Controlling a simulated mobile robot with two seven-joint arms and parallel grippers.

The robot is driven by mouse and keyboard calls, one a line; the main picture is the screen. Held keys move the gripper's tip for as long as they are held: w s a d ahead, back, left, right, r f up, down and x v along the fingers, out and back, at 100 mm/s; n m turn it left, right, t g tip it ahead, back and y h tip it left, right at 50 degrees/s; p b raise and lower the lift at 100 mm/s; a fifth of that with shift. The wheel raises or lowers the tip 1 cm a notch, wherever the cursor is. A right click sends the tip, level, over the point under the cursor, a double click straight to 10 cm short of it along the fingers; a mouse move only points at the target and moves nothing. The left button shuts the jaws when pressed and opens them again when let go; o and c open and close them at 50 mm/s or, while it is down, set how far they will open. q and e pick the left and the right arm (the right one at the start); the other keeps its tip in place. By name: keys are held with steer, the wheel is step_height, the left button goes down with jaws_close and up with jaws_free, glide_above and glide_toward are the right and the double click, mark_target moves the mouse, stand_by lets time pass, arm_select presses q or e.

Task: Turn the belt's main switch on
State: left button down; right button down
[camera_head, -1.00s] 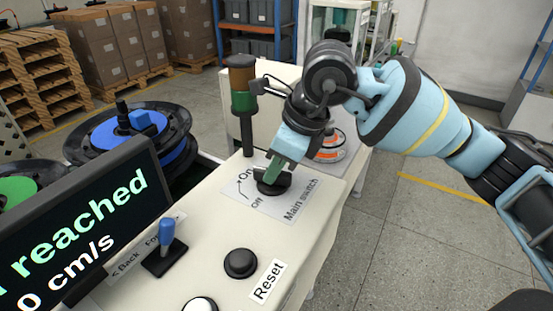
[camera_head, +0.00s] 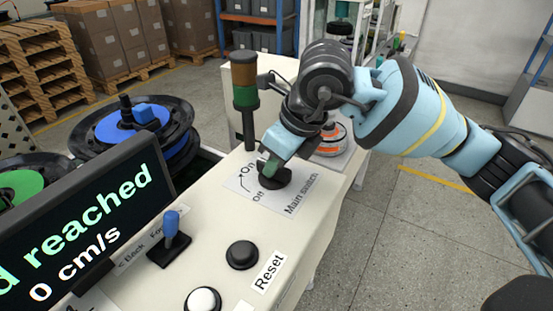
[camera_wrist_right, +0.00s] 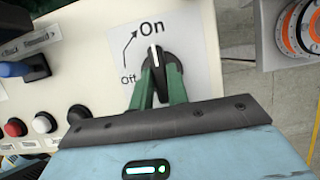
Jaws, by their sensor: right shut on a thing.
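The main switch (camera_head: 276,180) is a black rotary knob on a pale label plate with "On" and "Off" marks, on top of the cream control panel (camera_head: 215,215). In the right wrist view the knob (camera_wrist_right: 155,57) has a white pointer line that points up towards "On". "Off" lies at its left. My right gripper (camera_head: 268,167) reaches down onto the knob. In the right wrist view its green fingers (camera_wrist_right: 159,84) stand on both sides of the knob, shut on it. The fingers hide part of the knob. My left gripper is not in view.
A black Reset button (camera_head: 242,255), a white button (camera_head: 202,300) and a blue-handled lever (camera_head: 171,225) are on the same panel. A display (camera_head: 85,215) reads "0 cm/s". A signal tower (camera_head: 244,90) stands close behind the switch.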

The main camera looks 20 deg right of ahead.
mark_target(291, 172)
steer(key=c, duration=1.4)
jaws_free()
steer(key=shift+o, duration=0.2)
steer(key=shift+r, duration=0.1)
steer(key=v, duration=0.7)
steer(key=shift+s+d+r, duration=0.15)
steer(key=shift+r, duration=0.15)
